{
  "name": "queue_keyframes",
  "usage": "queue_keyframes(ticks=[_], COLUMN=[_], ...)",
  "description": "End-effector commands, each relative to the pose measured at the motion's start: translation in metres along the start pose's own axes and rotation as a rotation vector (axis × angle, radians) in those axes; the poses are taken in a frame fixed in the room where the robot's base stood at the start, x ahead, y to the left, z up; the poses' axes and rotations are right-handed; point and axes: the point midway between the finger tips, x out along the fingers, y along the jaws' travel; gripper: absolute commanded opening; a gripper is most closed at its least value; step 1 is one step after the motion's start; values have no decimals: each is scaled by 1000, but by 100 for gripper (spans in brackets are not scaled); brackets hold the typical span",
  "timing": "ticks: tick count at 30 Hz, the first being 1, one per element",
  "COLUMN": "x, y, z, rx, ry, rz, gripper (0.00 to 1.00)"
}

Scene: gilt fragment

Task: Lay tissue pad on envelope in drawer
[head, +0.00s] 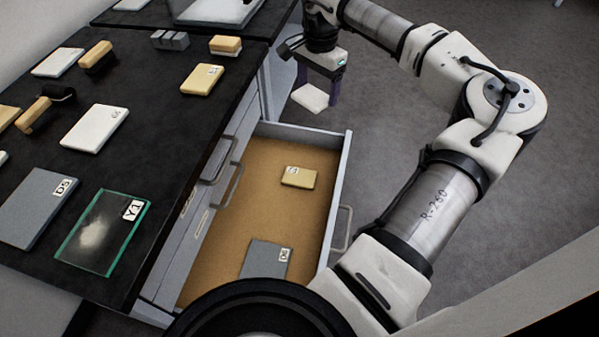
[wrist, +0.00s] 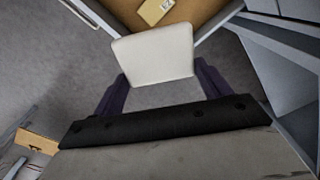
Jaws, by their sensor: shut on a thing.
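My gripper (head: 318,86) is shut on a white tissue pad (head: 309,98) and holds it in the air beyond the drawer's far end. In the wrist view the pad (wrist: 155,54) sits between the dark fingers. The drawer (head: 240,205) is pulled open, with a tan bottom. In it lies a flat tan piece with a label (head: 299,177), apparently the envelope. It also shows in the wrist view (wrist: 154,11), past the pad and partly cut off by the top edge.
A grey labelled pad (head: 265,259) lies at the drawer's near end. The black counter (head: 160,120) on the left holds several blocks, pads and a glass plate (head: 103,232). The drawer's raised walls (head: 336,195) surround free floor around the tan piece.

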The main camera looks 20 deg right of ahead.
Motion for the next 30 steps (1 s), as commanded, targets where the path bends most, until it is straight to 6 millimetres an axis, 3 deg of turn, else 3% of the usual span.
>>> queue_keyframes(ticks=[1, 3, 9, 14, 24, 30], x=[18, 34, 62, 84, 174, 212], y=[-3, -6, -10, -10, -11, -10], z=[10, 20, 39, 43, 43, 43], rx=[-111, -257, -504, -548, -543, -543], ry=[-3, -2, -1, -3, -5, -2], rz=[1, 0, 0, 1, 0, 1], gripper=[55, 55, 55, 55, 55, 55])
